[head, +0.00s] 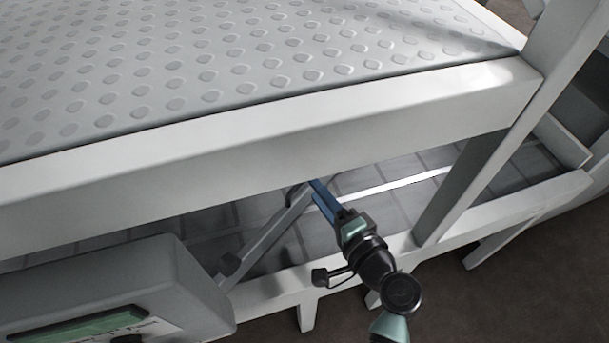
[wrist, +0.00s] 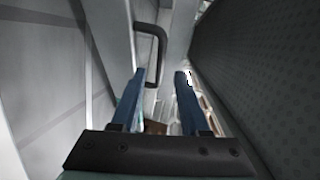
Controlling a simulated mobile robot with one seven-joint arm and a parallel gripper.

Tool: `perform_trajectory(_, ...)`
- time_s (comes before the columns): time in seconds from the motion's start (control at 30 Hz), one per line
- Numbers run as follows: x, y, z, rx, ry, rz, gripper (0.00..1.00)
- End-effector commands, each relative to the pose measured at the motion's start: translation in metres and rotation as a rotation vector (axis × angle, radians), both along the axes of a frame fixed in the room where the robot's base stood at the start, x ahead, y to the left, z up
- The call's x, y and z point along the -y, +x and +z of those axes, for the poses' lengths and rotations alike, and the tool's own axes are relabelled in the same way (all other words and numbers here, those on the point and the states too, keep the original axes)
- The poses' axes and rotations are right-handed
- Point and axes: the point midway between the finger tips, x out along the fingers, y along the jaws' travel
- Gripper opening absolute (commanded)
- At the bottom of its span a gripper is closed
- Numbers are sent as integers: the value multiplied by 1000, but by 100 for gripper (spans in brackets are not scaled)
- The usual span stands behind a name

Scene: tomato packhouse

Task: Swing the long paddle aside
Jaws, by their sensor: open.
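A long pale grey bar (head: 268,238), which looks like the paddle, slants across the lower belt in the head view. Its far end is hidden under the upper deck's beam. In the wrist view a dark bracket-shaped handle (wrist: 160,48) stands on a pale strip just ahead of my fingers; I cannot tell for sure that this strip is the paddle. My gripper (head: 316,186) has blue fingers and reaches under the beam, near the bar's upper end. In the wrist view my gripper (wrist: 159,74) is open, with no object held; the handle is beyond the fingertips, slightly left.
The upper dimpled deck (head: 250,60) and its front beam (head: 280,125) hang over the lower tiled belt (head: 390,180). A pale post (head: 475,180) stands right of my arm. A grey box with a green panel (head: 115,290) is at lower left. Space under the beam is narrow.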

Motion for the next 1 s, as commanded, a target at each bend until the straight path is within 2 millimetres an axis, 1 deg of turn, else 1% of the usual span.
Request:
perform_trajectory(0.03,-6,10,-3,2,-2,5,45)
perform_trajectory(0.1,-12,21,-6,0,0,3,45)
perform_trajectory(0.2,-19,34,-8,1,-2,3,45)
perform_trajectory(0.3,-24,43,-10,0,-1,1,45)
perform_trajectory(0.43,-27,49,-10,0,-1,0,45)
perform_trajectory(0.7,-28,50,-10,0,-1,0,45)
perform_trajectory(0.77,-28,50,-10,0,-1,0,36)
perform_trajectory(0.9,-28,49,-10,0,-1,0,11)
perform_trajectory(0.97,-28,49,-10,0,-1,0,0)
perform_trajectory(1.0,-28,49,-10,0,-1,0,0)
